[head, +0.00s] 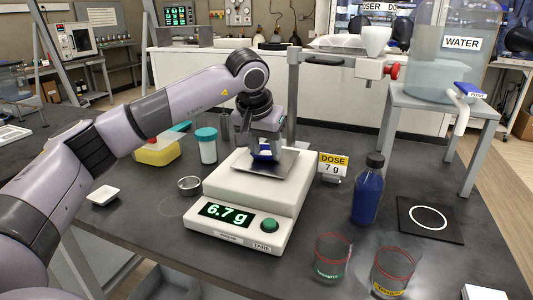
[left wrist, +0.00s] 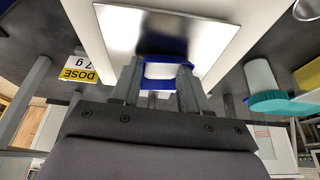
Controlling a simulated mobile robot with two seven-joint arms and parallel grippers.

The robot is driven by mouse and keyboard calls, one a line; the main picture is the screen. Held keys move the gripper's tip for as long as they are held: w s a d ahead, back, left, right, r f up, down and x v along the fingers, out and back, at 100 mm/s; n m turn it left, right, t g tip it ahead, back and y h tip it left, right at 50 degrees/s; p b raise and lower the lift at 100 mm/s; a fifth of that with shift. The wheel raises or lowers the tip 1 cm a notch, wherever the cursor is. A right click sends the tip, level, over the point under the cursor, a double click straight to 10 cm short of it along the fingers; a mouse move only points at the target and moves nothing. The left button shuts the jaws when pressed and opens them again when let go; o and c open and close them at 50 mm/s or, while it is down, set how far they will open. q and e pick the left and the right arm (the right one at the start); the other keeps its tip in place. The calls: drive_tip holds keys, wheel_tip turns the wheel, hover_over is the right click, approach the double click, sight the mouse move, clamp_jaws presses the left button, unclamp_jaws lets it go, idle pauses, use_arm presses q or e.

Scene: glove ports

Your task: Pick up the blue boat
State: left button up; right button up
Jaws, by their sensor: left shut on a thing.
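The blue boat (head: 263,155) is a small tray with a blue rim and a pale inside, at the scale's metal pan (head: 284,165). My left gripper (head: 264,148) points down over the pan and is shut on the boat. In the left wrist view the boat (left wrist: 166,58) sits between the two fingers (left wrist: 160,88), in front of the shiny pan (left wrist: 205,35). I cannot tell whether its underside touches the pan. The white scale (head: 240,205) reads 6.7 g. My right gripper does not show.
A "DOSE 7 g" sign (head: 332,165) and a blue bottle (head: 368,192) stand right of the scale. Two red-rimmed beakers (head: 332,256) are at the front right. A teal-lidded jar (head: 207,148), metal cup (head: 189,186) and white dish (head: 103,195) are at left.

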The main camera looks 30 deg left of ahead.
use_arm(q)
wheel_tip(320, 180, up, 20)
drive_tip(key=p, duration=0.3)
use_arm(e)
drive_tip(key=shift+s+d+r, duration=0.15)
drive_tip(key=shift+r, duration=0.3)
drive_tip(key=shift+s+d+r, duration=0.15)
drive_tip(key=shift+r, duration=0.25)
